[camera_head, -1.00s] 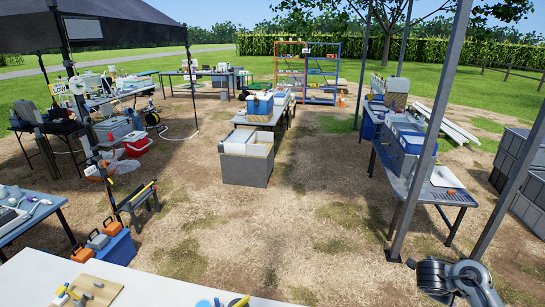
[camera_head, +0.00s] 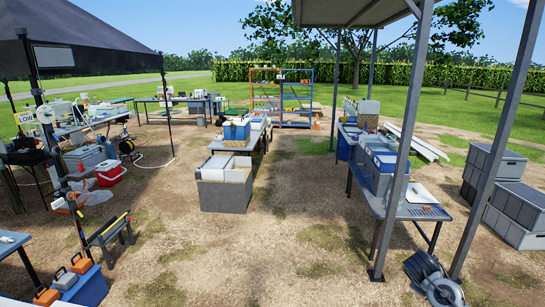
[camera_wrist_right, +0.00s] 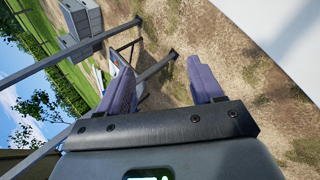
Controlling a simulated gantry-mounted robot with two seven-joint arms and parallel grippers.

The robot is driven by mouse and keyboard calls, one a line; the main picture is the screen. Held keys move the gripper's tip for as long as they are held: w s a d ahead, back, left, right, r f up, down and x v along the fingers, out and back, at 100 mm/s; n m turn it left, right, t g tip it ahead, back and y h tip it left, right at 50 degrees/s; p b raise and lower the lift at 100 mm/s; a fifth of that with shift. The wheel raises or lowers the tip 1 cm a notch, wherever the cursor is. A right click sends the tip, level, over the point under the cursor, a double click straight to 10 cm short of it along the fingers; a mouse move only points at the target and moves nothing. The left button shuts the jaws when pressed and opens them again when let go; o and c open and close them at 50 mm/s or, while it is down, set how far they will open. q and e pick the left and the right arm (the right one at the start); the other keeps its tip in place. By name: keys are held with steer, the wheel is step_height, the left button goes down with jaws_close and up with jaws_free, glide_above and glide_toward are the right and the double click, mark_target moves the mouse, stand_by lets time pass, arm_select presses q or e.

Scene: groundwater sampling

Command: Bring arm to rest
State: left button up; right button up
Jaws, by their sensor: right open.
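My right arm (camera_head: 435,280) shows at the lower right of the head view, as a dark rounded link with a grey part beside it. Its gripper is not clearly visible there. In the right wrist view my right gripper (camera_wrist_right: 163,82) has its two purple fingers spread apart, with nothing between them. Bare ground and a dark metal post lie beyond the fingers. My left arm and left gripper do not show in the head view.
A grey post (camera_head: 402,150) and a work table (camera_head: 395,206) stand near my right arm. Stacked grey crates (camera_head: 520,210) are at the far right. A large grey bin (camera_head: 224,196) stands mid-scene. A white surface (camera_wrist_right: 290,35) edges the wrist view. Open ground lies in front.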

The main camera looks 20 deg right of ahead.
steer(key=s+a+f+y, duration=0.1)
steer(key=s+a+f, duration=0.2)
steer(key=a+f, duration=0.35)
steer(key=s+a+f+m+t+y, duration=0.1)
steer(key=s+a+f, duration=0.2)
steer(key=a, duration=0.6)
steer(key=s+a+f+y, duration=0.2)
steer(key=s+a+f, duration=0.1)
steer(key=a+f, duration=0.3)
steer(key=s+a+r+y, duration=0.2)
steer(key=s+a+y, duration=0.2)
steer(key=s+a, duration=1.6)
arm_select(q)
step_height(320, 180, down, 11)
steer(key=b, duration=1.1)
arm_select(e)
step_height(320, 180, down, 10)
steer(key=d+f, duration=0.1)
arm_select(q)
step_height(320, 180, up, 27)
steer(key=p, duration=2.6)
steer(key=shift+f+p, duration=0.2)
steer(key=shift+p, duration=0.1)
arm_select(e)
step_height(320, 180, up, 27)
steer(key=shift+s, duration=0.45)
